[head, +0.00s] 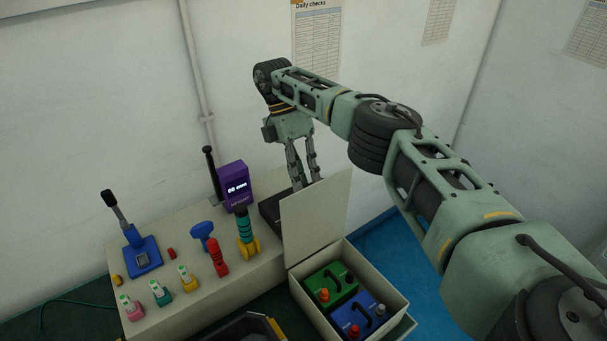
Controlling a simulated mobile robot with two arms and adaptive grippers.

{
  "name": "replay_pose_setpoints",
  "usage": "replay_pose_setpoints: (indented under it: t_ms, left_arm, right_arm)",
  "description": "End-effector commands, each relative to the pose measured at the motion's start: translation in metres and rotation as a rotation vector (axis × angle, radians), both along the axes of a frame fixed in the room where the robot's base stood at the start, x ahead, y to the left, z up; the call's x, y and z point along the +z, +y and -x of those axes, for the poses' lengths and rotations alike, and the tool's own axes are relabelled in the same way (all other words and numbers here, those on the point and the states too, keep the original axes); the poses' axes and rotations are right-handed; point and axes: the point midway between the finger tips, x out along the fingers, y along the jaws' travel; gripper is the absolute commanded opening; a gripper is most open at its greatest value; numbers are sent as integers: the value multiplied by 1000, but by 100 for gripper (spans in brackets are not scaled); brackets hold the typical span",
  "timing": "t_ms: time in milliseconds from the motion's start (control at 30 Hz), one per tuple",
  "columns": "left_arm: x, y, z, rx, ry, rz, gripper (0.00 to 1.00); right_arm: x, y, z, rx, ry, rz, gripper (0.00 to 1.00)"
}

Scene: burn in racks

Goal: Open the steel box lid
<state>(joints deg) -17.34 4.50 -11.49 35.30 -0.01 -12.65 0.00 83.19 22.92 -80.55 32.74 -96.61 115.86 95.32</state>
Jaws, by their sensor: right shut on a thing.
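The steel box (395,302) is a pale open-topped box at the lower centre right. Its lid (316,222) is a flat pale panel standing up steeply along the back left side of the box, so the inside shows. My right gripper (306,183) reaches down from above to the lid's top edge, its fingers shut on the lid. The fingertips are partly hidden behind the panel. Inside the box are a green block (326,284) and a blue block (352,318), each with a black handle. My left gripper is not in view.
A pale bench left of the box holds a blue lever unit (142,257), a purple display (234,186), a red tool (218,258), a teal-and-yellow tool (246,236) and several small coloured pieces. A dark item (271,209) lies behind the lid. A wall stands behind.

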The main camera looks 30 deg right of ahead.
Motion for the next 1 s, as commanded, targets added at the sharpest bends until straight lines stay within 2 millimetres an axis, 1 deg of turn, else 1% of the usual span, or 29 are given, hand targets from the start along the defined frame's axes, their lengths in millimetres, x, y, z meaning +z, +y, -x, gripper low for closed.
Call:
replay_pose_setpoints:
  t_ms: [33,67,100,333,633,867,1000]
  left_arm:
    - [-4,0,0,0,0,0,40]
    - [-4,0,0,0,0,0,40]
    - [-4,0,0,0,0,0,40]
    - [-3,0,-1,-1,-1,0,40]
    - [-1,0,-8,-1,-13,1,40]
    - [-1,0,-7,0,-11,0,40]
    - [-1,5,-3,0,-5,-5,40]
  right_arm:
    - [-25,4,6,0,22,1,0]
    - [-25,4,6,0,22,1,0]
    - [-25,4,6,0,22,1,8]
    - [-24,5,6,2,21,-1,28]
    - [-22,5,6,3,20,-3,28]
    - [-22,5,6,4,19,-5,28]
    - [-20,5,5,4,18,-5,28]
